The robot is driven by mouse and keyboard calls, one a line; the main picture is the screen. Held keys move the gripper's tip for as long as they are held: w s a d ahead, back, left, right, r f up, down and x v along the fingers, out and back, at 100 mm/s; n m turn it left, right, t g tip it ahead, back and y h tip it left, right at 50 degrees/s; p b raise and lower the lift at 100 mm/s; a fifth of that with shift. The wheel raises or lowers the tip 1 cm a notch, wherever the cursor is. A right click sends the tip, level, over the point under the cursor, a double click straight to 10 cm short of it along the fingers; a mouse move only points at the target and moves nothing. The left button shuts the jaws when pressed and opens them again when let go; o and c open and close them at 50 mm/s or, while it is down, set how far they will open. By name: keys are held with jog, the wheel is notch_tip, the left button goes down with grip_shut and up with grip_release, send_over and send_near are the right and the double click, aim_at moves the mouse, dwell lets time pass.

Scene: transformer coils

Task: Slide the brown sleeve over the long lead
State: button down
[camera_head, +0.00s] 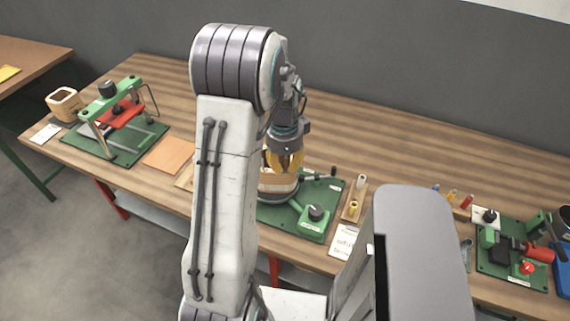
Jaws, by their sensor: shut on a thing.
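My gripper (284,160), with yellow fingers, points down over the coil (279,184) on the green fixture plate (285,223). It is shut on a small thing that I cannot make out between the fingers. The coil is tan and dark, and my arm hides its left side. I cannot make out the long lead. No brown sleeve shows clearly on the table. A small wooden rack (351,214) just right of the fixture holds a white sleeve (361,182) and a yellow sleeve (353,208).
The fixture has a black knob (316,213) near its front right corner. A green press with a red plate (122,114) stands at the left. A second green fixture (511,265) stands at the far right. The striped table (400,150) is clear behind the coil.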

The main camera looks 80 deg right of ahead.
jog(key=c, duration=0.6)
grip_release()
jog(key=shift+c, duration=0.2)
jog(key=shift+r, duration=0.1)
jog(key=shift+r+p, duration=3)
jog(key=shift+r, duration=0.95)
